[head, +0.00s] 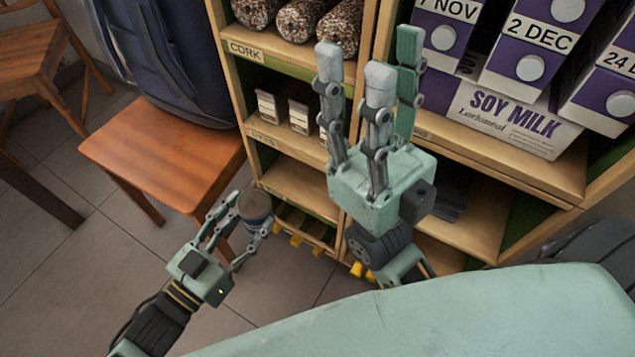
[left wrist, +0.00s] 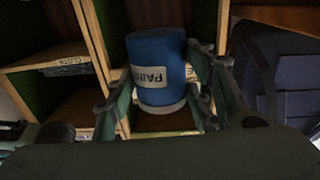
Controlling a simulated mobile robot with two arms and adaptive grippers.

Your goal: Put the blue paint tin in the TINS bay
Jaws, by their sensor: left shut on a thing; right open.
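The blue paint tin (head: 256,208) is held by my left gripper (head: 245,214), in front of the lower left part of the shelf unit. In the left wrist view the tin (left wrist: 158,62) sits between the fingers, with a pale label reading PAINT. My right gripper (head: 368,66) is open and empty, fingers pointing up in front of the shelf's middle divider. A bay holding small white-labelled containers (head: 268,107) has a label strip (head: 263,136) below it, too small to read surely. I cannot make out a TINS label for certain.
The shelf unit (head: 232,90) has a CORK bay with speckled rolls (head: 300,18) and soy milk cartons (head: 515,118) at right. An empty-looking bay (head: 300,185) lies below the small containers. A wooden chair (head: 165,150) with a dark blue bag (head: 175,55) stands left.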

